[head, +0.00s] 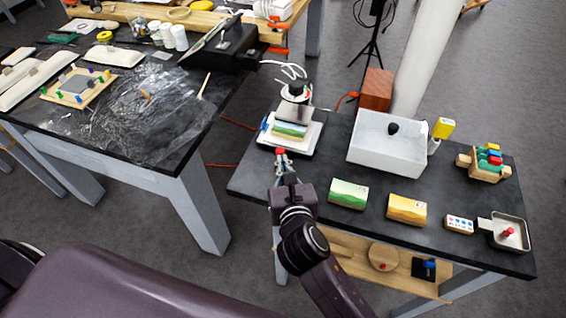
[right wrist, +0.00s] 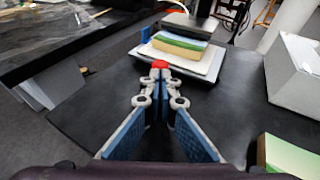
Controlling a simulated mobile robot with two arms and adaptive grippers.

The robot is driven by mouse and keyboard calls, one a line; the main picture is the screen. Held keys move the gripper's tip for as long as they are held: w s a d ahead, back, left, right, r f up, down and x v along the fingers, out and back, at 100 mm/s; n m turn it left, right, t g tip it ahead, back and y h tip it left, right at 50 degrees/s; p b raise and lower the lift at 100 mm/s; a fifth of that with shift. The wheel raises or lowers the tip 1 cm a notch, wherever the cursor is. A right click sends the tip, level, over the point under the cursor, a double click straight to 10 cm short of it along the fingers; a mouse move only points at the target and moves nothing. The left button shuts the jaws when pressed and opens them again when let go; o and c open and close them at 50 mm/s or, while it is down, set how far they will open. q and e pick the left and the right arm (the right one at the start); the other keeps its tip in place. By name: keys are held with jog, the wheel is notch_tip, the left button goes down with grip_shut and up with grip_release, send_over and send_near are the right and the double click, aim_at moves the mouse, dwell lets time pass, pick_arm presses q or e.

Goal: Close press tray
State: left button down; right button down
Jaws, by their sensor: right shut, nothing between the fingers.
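The tray also shows in the right wrist view (right wrist: 203,67). My right gripper (head: 281,163) is shut and empty, in front of the tray's near edge. A red knob (right wrist: 160,64) shows just beyond its fingertips; I cannot tell whether they touch. My left gripper is not in view.
A white open box (head: 365,155) stands right of the press. Green (head: 348,193) and yellow (head: 407,208) blocks lie in front, with a small metal tray (head: 510,232) at the right end. Bare tabletop lies around my right gripper.

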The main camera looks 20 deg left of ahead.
jog(key=shift+w+r+p, duration=0.15)
jog(key=shift+w+p, duration=0.15)
jog(key=shift+w, duration=0.1)
jog(key=shift+w+p, duration=0.6)
jog(key=shift+w, duration=0.6)
jog(key=shift+w+d, duration=0.1)
jog(key=shift+w, duration=0.3)
